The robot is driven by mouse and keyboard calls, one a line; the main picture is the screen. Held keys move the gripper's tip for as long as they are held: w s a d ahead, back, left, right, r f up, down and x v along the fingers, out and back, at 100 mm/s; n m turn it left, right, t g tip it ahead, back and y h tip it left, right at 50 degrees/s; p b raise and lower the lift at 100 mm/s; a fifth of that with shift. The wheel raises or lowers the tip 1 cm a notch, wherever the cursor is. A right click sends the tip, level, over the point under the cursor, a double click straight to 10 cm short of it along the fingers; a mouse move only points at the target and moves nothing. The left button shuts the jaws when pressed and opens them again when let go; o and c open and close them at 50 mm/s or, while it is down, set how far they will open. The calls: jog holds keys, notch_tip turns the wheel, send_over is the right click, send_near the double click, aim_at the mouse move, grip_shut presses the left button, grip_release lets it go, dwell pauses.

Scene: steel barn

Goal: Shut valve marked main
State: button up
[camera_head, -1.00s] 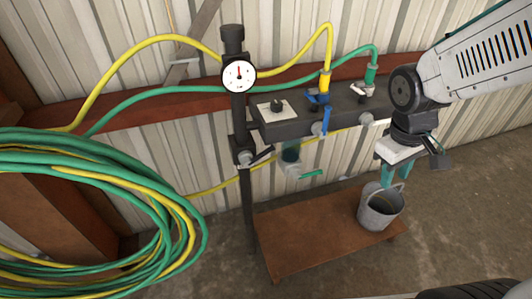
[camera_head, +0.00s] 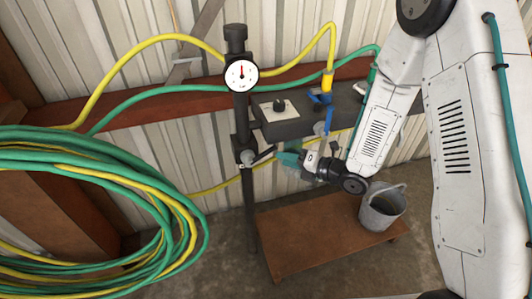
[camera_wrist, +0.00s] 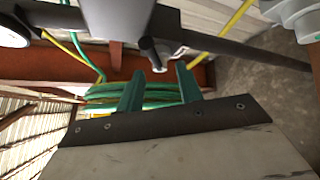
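A dark standpipe (camera_head: 242,115) carries a valve with a silver fitting (camera_head: 247,157) and a black lever (camera_head: 265,156) angled to the right. I cannot read a "main" marking on it. My gripper (camera_head: 287,158) is just right of this lever, pointing left. In the wrist view, its two teal fingers (camera_wrist: 160,88) are apart with nothing held. The black lever (camera_wrist: 150,48) and silver fitting (camera_wrist: 160,66) show beyond and between the fingertips. I cannot tell whether they touch. A gauge (camera_head: 241,76) sits above on the standpipe.
A brown low table (camera_head: 310,235) holds a metal bucket (camera_head: 382,210). Coiled green and yellow hoses (camera_head: 100,150) hang at the left.

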aim_at(266, 151)
jog(key=shift+n, duration=0.4)
jog(key=x, duration=0.5)
jog(key=r+x, duration=0.1)
jog(key=x, duration=0.1)
jog(key=shift+w+a, duration=0.25)
jog(key=shift+a, duration=0.2)
grip_shut()
